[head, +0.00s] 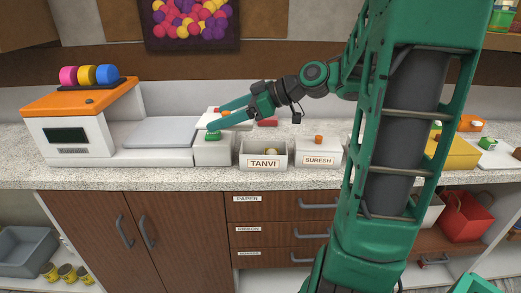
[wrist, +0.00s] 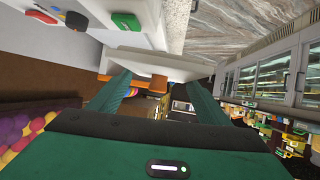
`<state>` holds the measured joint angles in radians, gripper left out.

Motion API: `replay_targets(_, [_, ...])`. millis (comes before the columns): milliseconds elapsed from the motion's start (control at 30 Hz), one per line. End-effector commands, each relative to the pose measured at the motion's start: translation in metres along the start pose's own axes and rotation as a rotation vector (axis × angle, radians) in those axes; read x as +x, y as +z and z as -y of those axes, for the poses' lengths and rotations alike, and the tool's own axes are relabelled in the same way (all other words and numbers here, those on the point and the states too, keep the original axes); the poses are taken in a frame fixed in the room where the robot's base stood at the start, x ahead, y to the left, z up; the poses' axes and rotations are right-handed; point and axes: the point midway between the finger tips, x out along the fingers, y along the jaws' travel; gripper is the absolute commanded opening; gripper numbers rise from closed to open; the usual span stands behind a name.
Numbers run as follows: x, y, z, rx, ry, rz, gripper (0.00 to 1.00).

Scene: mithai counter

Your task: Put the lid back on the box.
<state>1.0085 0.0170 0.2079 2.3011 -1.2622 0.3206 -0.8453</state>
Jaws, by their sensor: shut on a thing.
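My gripper (head: 215,117) is shut on the orange knob (wrist: 150,83) of a white lid. The lid (wrist: 155,63) shows nearly edge-on beyond the fingertips in the wrist view. In the head view my gripper reaches left, above the counter and over the left white box; the lid is hard to make out there. The white box labelled TANVI (head: 264,163) stands open on the counter, to the right of and below the fingertips. Something round and pale yellow (head: 271,152) shows inside it.
The box labelled SURESH (head: 318,160), closed with an orange knob, stands right of TANVI. A white box with a green knob (head: 212,135) stands left, beside the scale (head: 160,132). A yellow box (head: 455,152) stands at the right. A narrow counter strip lies in front.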

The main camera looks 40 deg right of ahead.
Motion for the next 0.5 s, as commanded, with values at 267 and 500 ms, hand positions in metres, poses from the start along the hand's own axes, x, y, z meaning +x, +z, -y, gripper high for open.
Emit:
replay_targets(267, [-0.01, 0.016, -0.014, 0.008, 0.009, -0.001, 0.37])
replay_targets(500, [-0.03, 0.058, -0.044, 0.009, 0.009, -0.002, 0.37])
